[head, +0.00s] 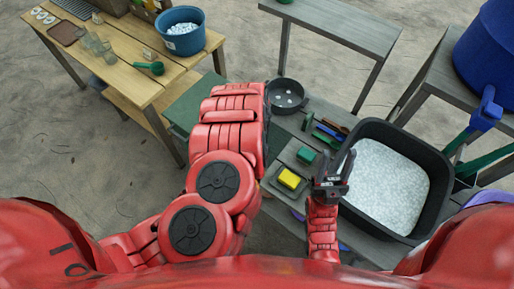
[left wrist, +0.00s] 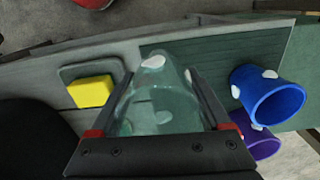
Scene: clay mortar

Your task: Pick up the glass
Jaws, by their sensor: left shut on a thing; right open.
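A clear, greenish glass (left wrist: 152,108) stands out between the two dark fingers of my left gripper (left wrist: 161,76) in the left wrist view. The fingers are shut on its sides. In the head view the left gripper and this glass are hidden behind my red left arm. My right gripper (head: 337,162) is open and empty in the head view, by the left edge of the black tub.
A yellow sponge (left wrist: 92,92) lies on a small tray left of the glass; a blue spotted cup (left wrist: 268,95) and purple cup (left wrist: 262,146) are on its right. A black tub (head: 440,150) holds white granules. Glassware (head: 97,46) stands on the wooden table (head: 128,80).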

